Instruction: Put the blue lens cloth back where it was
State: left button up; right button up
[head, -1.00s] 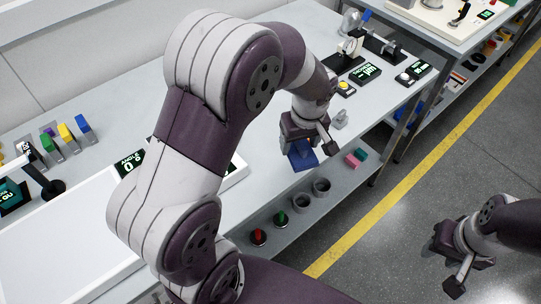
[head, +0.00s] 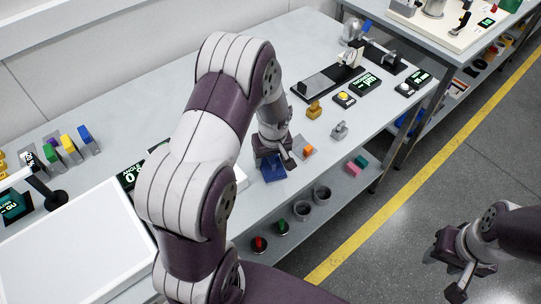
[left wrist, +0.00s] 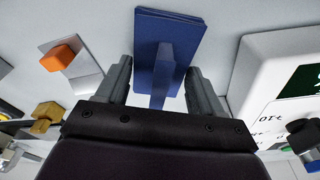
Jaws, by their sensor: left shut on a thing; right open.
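The blue lens cloth (head: 271,171) is a flat blue pad with an upright blue grip, near the front edge of the long grey table. My left gripper (head: 275,157) is above it and shut on the grip. In the left wrist view the cloth (left wrist: 170,28) shows between the two fingers (left wrist: 160,85), with the pad extending beyond the fingertips. I cannot tell whether the pad touches the tabletop. My right gripper (head: 445,272) is open and empty over the floor at the lower right.
An orange block (head: 307,149) on a pale square lies just right of the cloth. A yellow piece (head: 313,110) and a grey piece (head: 339,131) stand farther right. A white panel (head: 75,250) fills the table's left front. Cups and knobs sit on the shelf below.

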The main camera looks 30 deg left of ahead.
aim_at(273, 160)
pick_arm(q)
jog(key=o, duration=1)
jog(key=shift+w+f, duration=0.1)
jog(key=shift+f, duration=0.05)
notch_tip(273, 160, up, 12)
jog(key=s+d, duration=0.1)
jog(key=s+d+m+h, duration=0.1)
jog(key=s+d+m, duration=0.6)
jog(key=s, duration=0.5)
jog(key=shift+s+m, duration=0.3)
jog(key=shift+m, duration=0.8)
